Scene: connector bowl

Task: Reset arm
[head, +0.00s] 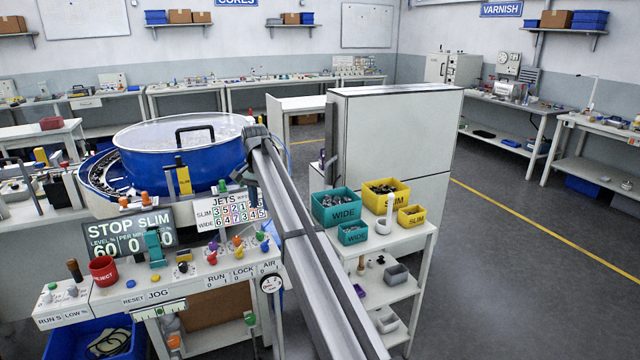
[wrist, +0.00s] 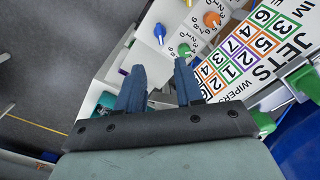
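My gripper (wrist: 159,68) shows in the wrist view as two dark blue fingers with a clear gap between them, and nothing is held there. In the head view my arm reaches up from the bottom edge to the control panel, and my gripper (head: 250,184) hangs beside the JETS card (head: 228,211), partly hidden by the arm. The card also shows in the wrist view (wrist: 250,55), right of the fingers. Coloured knobs, including a blue knob (wrist: 159,33) and an orange knob (wrist: 211,19), lie beyond the fingertips. I cannot tell whether the fingers touch anything.
A blue bowl feeder (head: 190,160) with a clear lid stands behind the panel. A cart right of my arm holds teal WIDE bins (head: 336,207) and yellow SLIM bins (head: 386,192). Floor at right is open.

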